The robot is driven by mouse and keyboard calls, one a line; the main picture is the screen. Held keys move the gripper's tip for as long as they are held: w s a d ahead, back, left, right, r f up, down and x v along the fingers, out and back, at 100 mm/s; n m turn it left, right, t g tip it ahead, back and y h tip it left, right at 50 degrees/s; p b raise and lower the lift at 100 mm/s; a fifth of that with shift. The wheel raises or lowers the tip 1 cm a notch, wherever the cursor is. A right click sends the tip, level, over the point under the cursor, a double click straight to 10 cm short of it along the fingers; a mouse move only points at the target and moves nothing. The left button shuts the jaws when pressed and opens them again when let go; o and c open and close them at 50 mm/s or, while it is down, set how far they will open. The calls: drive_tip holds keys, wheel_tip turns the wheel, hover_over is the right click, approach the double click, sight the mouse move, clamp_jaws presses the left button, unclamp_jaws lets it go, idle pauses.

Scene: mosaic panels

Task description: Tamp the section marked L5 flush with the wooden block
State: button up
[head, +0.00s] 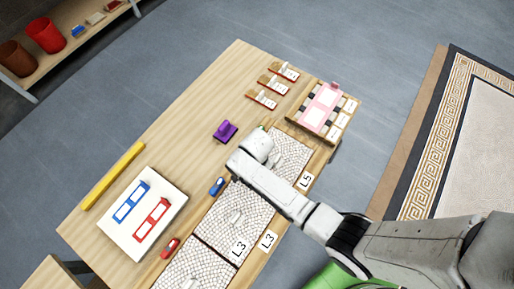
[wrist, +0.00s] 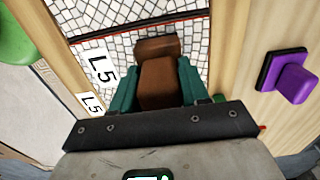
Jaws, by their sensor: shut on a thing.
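The L5 section (head: 293,148) is a panel of pale mosaic tiles at the table's right edge. Its tiles (wrist: 118,52) also show in the wrist view, beside two white L5 labels (wrist: 100,64). My gripper (wrist: 158,88) has green fingers shut on the brown wooden block (wrist: 158,84). The block lies over the tiles in the wrist view; I cannot tell whether it touches them. In the head view my arm hides the fingers, most of the block and part of the L5 section.
The L3 panel (head: 236,205) lies nearer along the same edge. A purple-handled tool (head: 225,131) and a blue item (head: 217,186) sit left of the panels. A pink-topped tray (head: 320,107) stands beyond L5. A white board (head: 143,213) holds blue and red frames.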

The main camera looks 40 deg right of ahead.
drive_tip(key=shift+f, duration=0.6)
idle(1.4)
wheel_tip(320, 180, up, 7)
drive_tip(key=p, duration=0.6)
drive_tip(key=shift+r+p, duration=0.15)
drive_tip(key=shift+p, duration=0.2)
